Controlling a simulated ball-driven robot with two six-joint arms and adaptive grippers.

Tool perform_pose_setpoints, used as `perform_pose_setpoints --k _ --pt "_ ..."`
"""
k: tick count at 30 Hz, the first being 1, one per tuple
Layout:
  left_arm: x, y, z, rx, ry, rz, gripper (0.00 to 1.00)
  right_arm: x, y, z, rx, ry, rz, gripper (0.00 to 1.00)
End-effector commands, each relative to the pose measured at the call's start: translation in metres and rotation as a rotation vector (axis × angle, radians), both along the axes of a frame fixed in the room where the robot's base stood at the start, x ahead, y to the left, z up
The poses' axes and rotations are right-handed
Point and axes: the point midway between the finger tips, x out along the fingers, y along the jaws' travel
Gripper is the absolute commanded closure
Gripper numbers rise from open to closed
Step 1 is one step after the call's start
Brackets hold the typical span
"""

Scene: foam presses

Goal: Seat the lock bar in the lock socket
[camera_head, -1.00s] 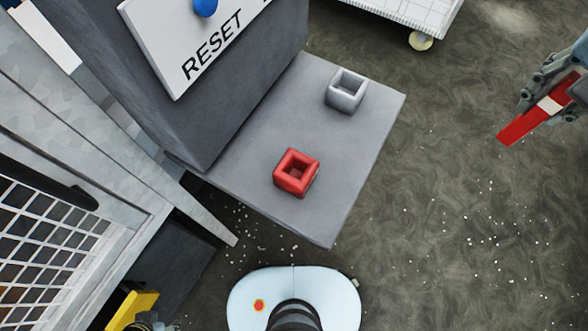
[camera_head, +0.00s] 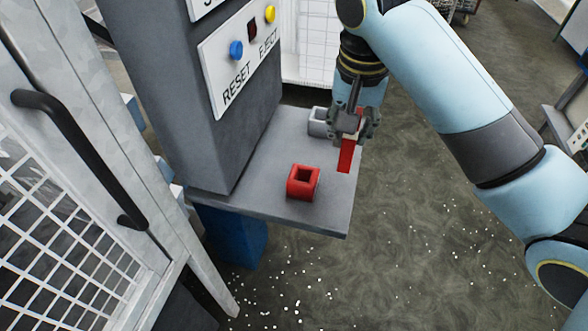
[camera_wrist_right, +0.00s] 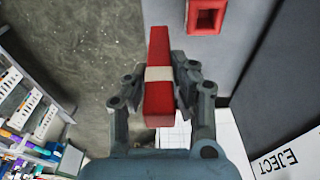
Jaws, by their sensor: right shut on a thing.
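The lock bar (camera_head: 346,156) is red with a white band. My right gripper (camera_head: 349,125) is shut on it and holds it pointing down above the right part of the grey shelf. In the right wrist view the bar (camera_wrist_right: 158,100) lies between the fingers (camera_wrist_right: 158,88), gripped at the white band. A red square socket (camera_head: 303,183) with an open top stands on the shelf, left of and nearer than the bar; it also shows in the right wrist view (camera_wrist_right: 206,14). A grey square socket (camera_head: 318,122) stands farther back, partly hidden by the gripper. My left gripper is not in view.
The grey shelf (camera_head: 250,196) juts from a grey column with a panel (camera_head: 240,65) of blue and yellow buttons marked RESET and EJECT. A mesh door with a black handle (camera_head: 75,150) stands at the left. The speckled floor at the right is open.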

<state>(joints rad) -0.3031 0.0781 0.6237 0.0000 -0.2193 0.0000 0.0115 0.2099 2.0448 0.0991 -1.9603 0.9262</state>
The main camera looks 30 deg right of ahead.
Motion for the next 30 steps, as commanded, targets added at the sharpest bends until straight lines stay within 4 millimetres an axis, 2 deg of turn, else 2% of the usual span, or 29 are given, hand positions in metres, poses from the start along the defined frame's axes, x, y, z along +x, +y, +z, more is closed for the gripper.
perform_pose_setpoints --k 1,5,8,11,17,24,30 --pt "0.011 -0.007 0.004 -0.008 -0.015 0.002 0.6 0.011 0.012 -0.006 0.01 0.003 0.0 1.0" --pt "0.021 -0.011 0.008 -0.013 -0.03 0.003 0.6 0.035 0.03 -0.024 0.006 0.001 0.0 1.0" --pt "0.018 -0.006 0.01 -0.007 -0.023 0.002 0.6 0.048 0.04 -0.034 0.003 0.001 0.002 1.0" --pt "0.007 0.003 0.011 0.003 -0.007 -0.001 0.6 0.056 0.046 -0.041 0.001 0.0 0.002 1.0" --pt "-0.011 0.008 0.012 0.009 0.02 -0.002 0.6 0.059 0.048 -0.049 -0.001 0.002 0.002 1.0" --pt "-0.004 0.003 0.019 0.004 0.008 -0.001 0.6 0.059 0.048 -0.081 0.0 0.002 0.002 1.0" --pt "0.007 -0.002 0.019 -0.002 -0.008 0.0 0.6 0.059 0.048 -0.084 0.0 -0.001 0.002 1.0"
